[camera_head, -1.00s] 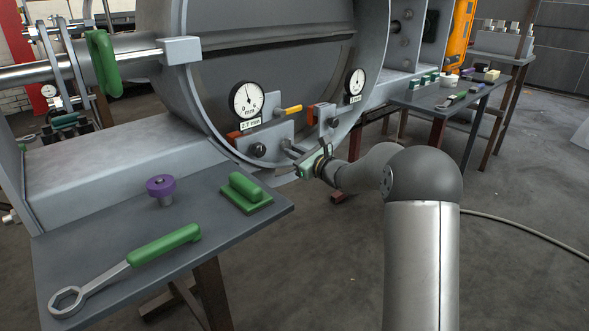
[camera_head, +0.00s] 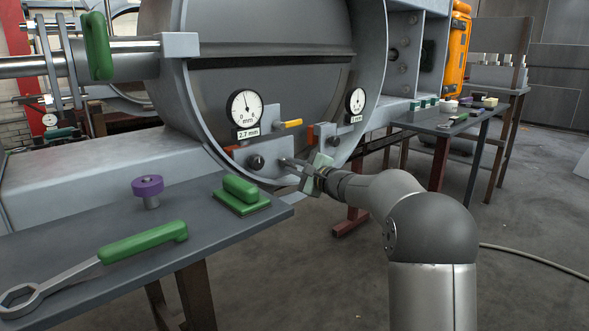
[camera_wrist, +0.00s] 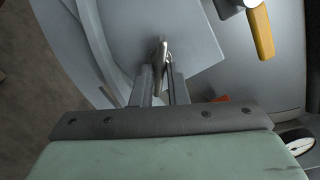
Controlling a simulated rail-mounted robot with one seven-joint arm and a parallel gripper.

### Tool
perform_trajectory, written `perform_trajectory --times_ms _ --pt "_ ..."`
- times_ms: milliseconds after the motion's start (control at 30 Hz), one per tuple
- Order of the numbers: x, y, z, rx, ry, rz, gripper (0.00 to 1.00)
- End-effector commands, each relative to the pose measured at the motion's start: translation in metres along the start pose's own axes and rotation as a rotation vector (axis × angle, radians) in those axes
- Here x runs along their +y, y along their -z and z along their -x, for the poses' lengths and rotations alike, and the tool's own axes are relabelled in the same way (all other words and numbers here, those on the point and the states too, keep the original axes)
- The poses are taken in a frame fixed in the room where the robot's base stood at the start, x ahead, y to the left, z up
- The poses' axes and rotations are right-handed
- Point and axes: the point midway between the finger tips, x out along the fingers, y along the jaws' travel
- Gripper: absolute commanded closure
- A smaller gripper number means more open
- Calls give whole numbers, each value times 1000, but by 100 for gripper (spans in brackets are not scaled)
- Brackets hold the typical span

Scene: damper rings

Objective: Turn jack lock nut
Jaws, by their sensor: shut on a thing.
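My gripper (camera_head: 287,162) reaches the lower rim of the big grey ring (camera_head: 175,85), at a grey jack plate. In the wrist view its two fingers (camera_wrist: 160,72) are shut on a small shiny metal piece, seemingly the jack lock nut (camera_wrist: 163,50). The nut stands in front of the plate (camera_wrist: 195,45), and the fingers partly hide it. In the head view the gripper body hides the nut. A dark round bolt head (camera_head: 256,162) shows just left of the fingers.
Two dial gauges (camera_head: 245,106) (camera_head: 355,101) and a yellow handle (camera_head: 293,123) are close to the gripper. A front table holds a green-handled ring wrench (camera_head: 140,243), a purple knob (camera_head: 147,187) and a green block (camera_head: 241,193). A second table (camera_head: 440,125) stands right.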

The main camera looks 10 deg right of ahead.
Motion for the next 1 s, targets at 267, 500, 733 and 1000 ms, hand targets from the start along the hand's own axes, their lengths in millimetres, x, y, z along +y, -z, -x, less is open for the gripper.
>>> perform_trajectory --times_ms 267,500,733,1000 --pt "-1 -4 -1 -8 2 66 63" --pt "0 -2 0 -5 1 63 63" --pt "0 -2 8 -4 0 62 63" --pt "0 -1 18 -3 0 62 63"
